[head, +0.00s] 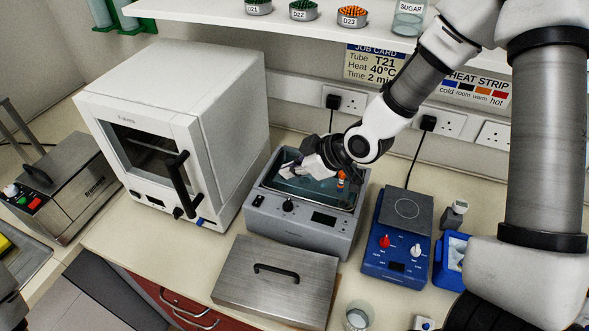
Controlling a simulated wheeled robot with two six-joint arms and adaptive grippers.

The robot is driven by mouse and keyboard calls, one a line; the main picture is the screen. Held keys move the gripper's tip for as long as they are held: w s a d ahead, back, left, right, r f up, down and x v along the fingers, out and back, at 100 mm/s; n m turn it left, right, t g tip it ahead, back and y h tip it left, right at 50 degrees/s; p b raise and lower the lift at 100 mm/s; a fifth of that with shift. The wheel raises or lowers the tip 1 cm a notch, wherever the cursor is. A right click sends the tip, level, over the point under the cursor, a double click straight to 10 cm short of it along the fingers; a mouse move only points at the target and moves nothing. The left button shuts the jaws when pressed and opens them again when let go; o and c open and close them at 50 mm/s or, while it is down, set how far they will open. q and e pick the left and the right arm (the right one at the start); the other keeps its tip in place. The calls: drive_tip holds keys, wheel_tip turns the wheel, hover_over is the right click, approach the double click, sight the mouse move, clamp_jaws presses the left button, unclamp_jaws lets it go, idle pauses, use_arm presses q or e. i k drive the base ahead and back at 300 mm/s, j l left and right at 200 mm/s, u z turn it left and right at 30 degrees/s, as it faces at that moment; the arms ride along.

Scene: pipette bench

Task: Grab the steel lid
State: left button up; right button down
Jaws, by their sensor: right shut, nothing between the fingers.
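The steel lid (240,285) is a flat brushed-metal rectangle with a black bar handle (283,271) on top. It lies on the bench in front of the grey water bath (290,228). The bath is uncovered and its water shows. My right gripper (288,170) reaches in from the upper right and is over the left part of the bath, behind the lid and apart from it. It is shut with nothing in it. A small orange-topped tube (341,179) stands in the right part of the bath. My left gripper is not in view.
A white oven (185,75) stands left of the bath, and a blue hotplate (398,262) stands right of it. A glass beaker (358,317) is close to the lid's right front. A shelf (330,27) with labelled dishes runs above. A steel device (75,185) stands far left.

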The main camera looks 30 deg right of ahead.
sight(279, 283)
drive_tip(key=k, duration=1)
